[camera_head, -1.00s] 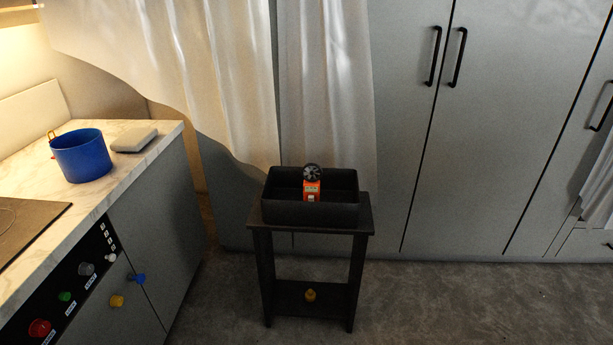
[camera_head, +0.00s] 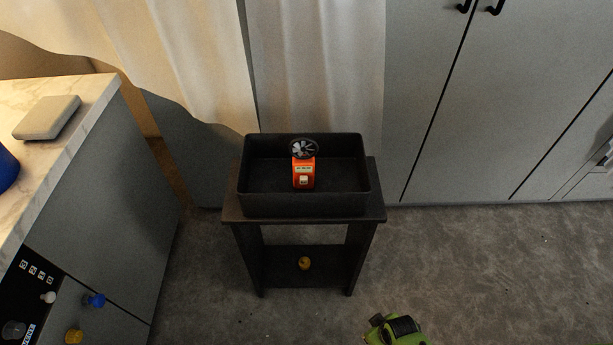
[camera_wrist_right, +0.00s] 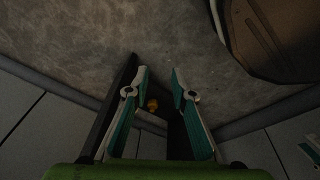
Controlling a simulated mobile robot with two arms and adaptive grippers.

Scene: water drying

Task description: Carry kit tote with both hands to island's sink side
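The kit tote (camera_head: 260,200) is a black open-topped box resting on a small dark stand (camera_head: 232,212) in the head view. Inside it stands an orange meter (camera_head: 303,172) with a round fan on top. My right gripper (camera_wrist_right: 159,75) is open and empty in the right wrist view, its two teal-padded fingers spread apart. A green part of my right arm shows at the bottom edge of the head view, in front of and right of the stand, apart from the tote. My left gripper is not in view.
A yellow object (camera_head: 304,263) sits on the stand's lower shelf and also shows in the right wrist view (camera_wrist_right: 152,104). A marble-topped counter (camera_head: 62,95) with a grey box (camera_head: 47,117) and a blue bucket (camera_head: 6,168) is at left. Grey floor (camera_head: 480,265) is clear at right.

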